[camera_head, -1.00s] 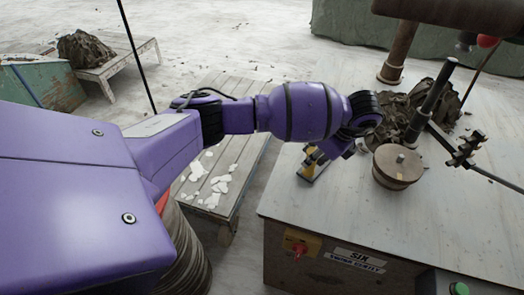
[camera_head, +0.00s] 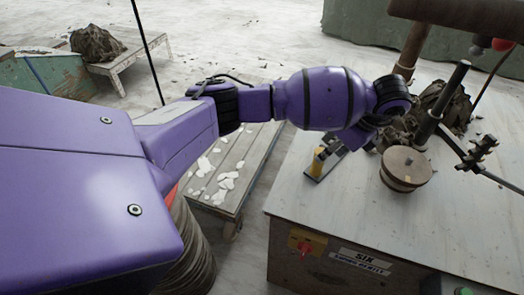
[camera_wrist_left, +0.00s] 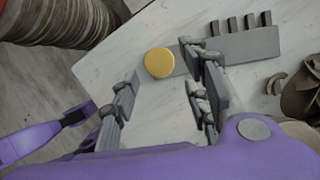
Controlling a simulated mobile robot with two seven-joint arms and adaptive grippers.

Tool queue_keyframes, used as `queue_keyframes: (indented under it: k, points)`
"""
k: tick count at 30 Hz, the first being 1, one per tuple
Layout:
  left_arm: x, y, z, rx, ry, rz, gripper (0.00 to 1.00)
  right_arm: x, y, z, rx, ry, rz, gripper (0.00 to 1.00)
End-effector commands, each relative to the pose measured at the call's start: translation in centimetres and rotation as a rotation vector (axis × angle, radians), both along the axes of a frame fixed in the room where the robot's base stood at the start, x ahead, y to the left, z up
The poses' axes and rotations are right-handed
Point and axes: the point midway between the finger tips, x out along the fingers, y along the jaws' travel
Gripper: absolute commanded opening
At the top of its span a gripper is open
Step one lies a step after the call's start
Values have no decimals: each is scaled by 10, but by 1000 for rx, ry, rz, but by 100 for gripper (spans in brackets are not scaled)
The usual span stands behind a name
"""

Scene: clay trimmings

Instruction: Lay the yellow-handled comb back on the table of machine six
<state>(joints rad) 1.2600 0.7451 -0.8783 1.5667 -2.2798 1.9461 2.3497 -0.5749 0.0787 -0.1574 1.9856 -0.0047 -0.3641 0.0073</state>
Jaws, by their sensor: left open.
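The yellow-handled comb (camera_head: 318,162) stands on the tabletop of machine six (camera_head: 300,200), near its left edge in the head view. Its yellow handle rises from a flat grey plate. In the left wrist view the handle is a round yellow top (camera_wrist_left: 158,63), and the grey toothed plate (camera_wrist_left: 245,46) lies flat, running right. My left gripper (camera_head: 350,138) is just above and to the right of the handle in the head view, fingers partly hidden by the wrist. In the wrist view its fingers (camera_wrist_left: 163,77) are spread and empty, with the handle beyond them. My right gripper is not in view.
A round wooden block (camera_head: 406,167) stands right of the comb, with a dark post (camera_head: 440,105) and a clay heap (camera_head: 445,98) behind. A low slatted bench (camera_head: 230,165) with white scraps stands left of the table.

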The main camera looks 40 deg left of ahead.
Motion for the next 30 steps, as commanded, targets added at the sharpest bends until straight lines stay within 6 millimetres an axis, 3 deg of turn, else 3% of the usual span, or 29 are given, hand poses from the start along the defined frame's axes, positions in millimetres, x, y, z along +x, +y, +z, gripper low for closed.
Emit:
queue_keyframes:
  k: [3, 10, 27, 30]
  points:
    - [1, -11, 28, -1, -7, -2, 43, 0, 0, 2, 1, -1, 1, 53]
    - [-1, -23, 61, 1, -7, -1, 43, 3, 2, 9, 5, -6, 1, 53]
    - [-3, -26, 63, 0, -1, 0, 43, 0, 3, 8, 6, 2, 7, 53]
    - [-6, -32, 55, -26, 13, -21, 43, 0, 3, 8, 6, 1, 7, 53]
